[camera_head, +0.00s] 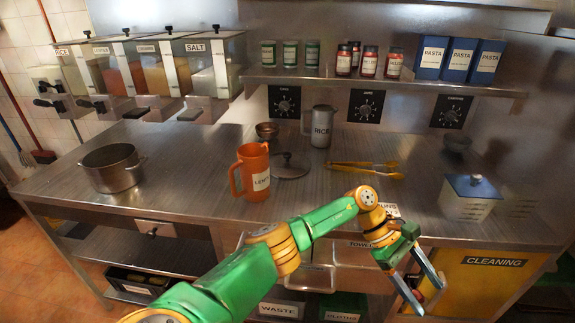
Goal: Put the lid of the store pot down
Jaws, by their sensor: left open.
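A round lid (289,166) with a small knob lies flat on the steel counter, behind and right of the orange jug. The steel pot (111,167) stands uncovered on the left of the counter. I cannot tell from any label whether this is the store pot. My left gripper (428,298) is open and empty. It hangs in front of the counter's front edge at the right, well apart from the lid and the pot. My right gripper does not show.
An orange jug (252,172) labelled for lentils, a steel rice jug (321,127), yellow tongs (365,168) and a white box with a blue lid (470,197) stand or lie on the counter (200,165). The counter between pot and orange jug is clear.

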